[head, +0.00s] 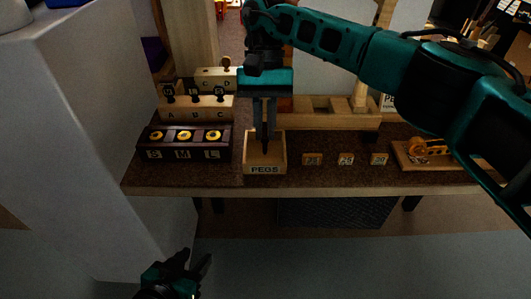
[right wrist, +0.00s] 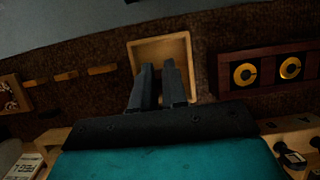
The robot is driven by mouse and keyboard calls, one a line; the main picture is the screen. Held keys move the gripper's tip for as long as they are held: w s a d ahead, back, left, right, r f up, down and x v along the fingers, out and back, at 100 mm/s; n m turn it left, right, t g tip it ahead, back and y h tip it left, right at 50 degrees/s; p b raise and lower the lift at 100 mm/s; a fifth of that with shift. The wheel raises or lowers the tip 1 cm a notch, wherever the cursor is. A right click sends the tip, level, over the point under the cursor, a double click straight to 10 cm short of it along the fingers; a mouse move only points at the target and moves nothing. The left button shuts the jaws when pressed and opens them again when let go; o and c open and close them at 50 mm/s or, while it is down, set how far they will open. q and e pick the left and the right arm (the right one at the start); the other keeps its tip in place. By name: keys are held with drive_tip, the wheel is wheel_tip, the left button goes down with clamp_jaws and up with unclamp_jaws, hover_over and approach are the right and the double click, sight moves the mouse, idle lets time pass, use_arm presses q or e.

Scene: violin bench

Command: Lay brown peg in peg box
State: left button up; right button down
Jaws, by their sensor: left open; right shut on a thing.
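The peg box (head: 265,169), a small open light-wood box labelled PEGS, stands near the front edge of the bench. It also shows in the right wrist view (right wrist: 160,39). My right gripper (head: 265,138) points down over the box, its fingers shut close together at or just above the opening. A thin dark piece between the fingertips is what I can make out of the brown peg; most of it is hidden by the fingers. In the right wrist view my right gripper (right wrist: 158,72) has its tips over the box opening. My left gripper (head: 188,266) is open and empty, low in front of the bench.
Left of the box is a dark rack (head: 183,155) marked S, M, L with gold rings. Behind it is a stepped wooden stand (head: 196,112) with lettered slots. Several small labelled blocks (head: 312,159) and a scroll-shaped piece on a board (head: 425,152) are to the right.

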drive_tip(key=shift+f, duration=0.1)
drive_tip(key=c, duration=1.1)
unclamp_jaws()
use_arm(q)
drive_tip(key=shift+d, duration=0.1)
